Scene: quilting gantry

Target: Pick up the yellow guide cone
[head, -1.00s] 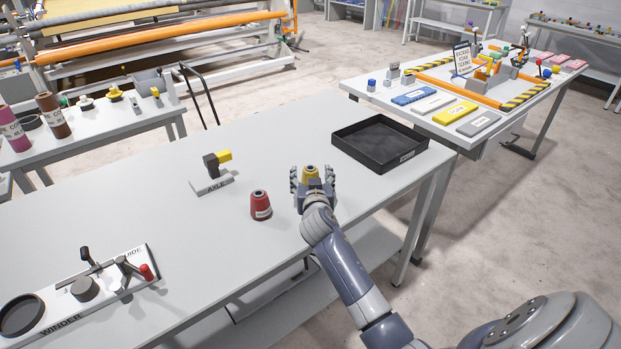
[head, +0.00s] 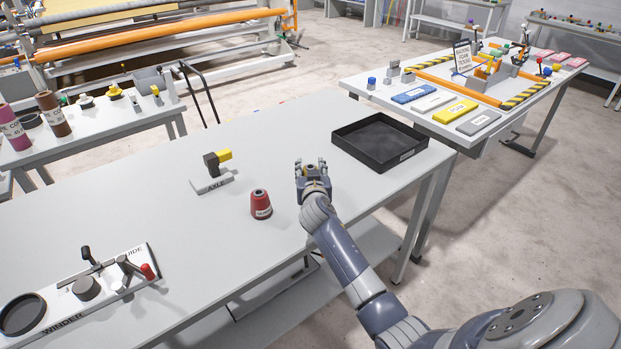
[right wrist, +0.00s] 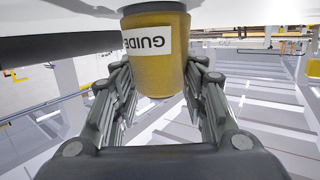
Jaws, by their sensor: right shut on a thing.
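The yellow guide cone (right wrist: 157,65) shows large in the right wrist view, with a white GUIDE label and a dark band at its end by the white table surface. My right gripper (right wrist: 158,105) has a finger on each side of it and is shut on it. In the head view my right gripper (head: 312,175) is over the near right part of the grey table (head: 130,212), and its fingers and palm hide most of the cone. I cannot tell whether the cone touches the table. My left gripper is not in view.
A red cone (head: 261,204) stands to the left of my right gripper. A black tray (head: 380,168) lies to the right and behind. The axle stand (head: 212,182) and the winder board (head: 75,292) are further left. The table between them is clear.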

